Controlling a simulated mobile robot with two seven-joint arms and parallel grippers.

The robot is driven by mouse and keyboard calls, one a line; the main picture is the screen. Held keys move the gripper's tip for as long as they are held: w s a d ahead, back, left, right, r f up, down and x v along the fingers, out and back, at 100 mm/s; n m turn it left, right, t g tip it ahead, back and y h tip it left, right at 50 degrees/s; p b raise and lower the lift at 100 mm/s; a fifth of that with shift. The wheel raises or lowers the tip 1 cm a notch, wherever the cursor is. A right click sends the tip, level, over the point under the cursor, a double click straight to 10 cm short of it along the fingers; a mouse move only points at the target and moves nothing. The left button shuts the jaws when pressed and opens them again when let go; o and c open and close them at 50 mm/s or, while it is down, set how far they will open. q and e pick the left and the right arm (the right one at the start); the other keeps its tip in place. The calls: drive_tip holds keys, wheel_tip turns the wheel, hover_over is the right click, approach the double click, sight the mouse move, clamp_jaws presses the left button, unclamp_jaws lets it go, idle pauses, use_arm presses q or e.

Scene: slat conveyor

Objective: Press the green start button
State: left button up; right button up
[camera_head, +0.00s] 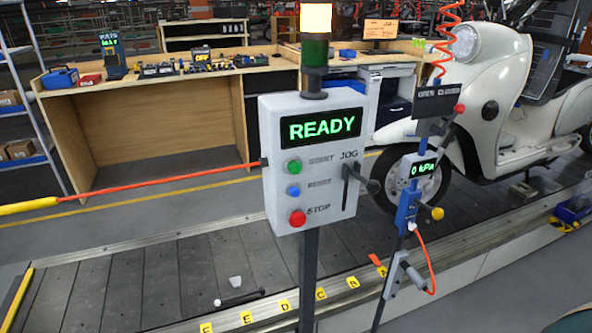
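The green start button (294,167) is on the upper left of a light grey control box (270,120), beside the word START. The box stands on a dark post in the middle of the view. Its display (321,126) reads READY in green. Below the green button are a blue reset button (294,191) and a red stop button (297,218). A JOG lever (352,180) is on the box's right side. A lamp stack (316,35) on top has its upper section lit pale yellow. Neither of my grippers is in view.
A slat conveyor (130,287) runs behind the post, with lettered yellow tags along its near edge. A red-orange cord (160,190) reaches the box's left side. At right are a blue tool (407,207) with a 0 kPa display and a white scooter (500,100).

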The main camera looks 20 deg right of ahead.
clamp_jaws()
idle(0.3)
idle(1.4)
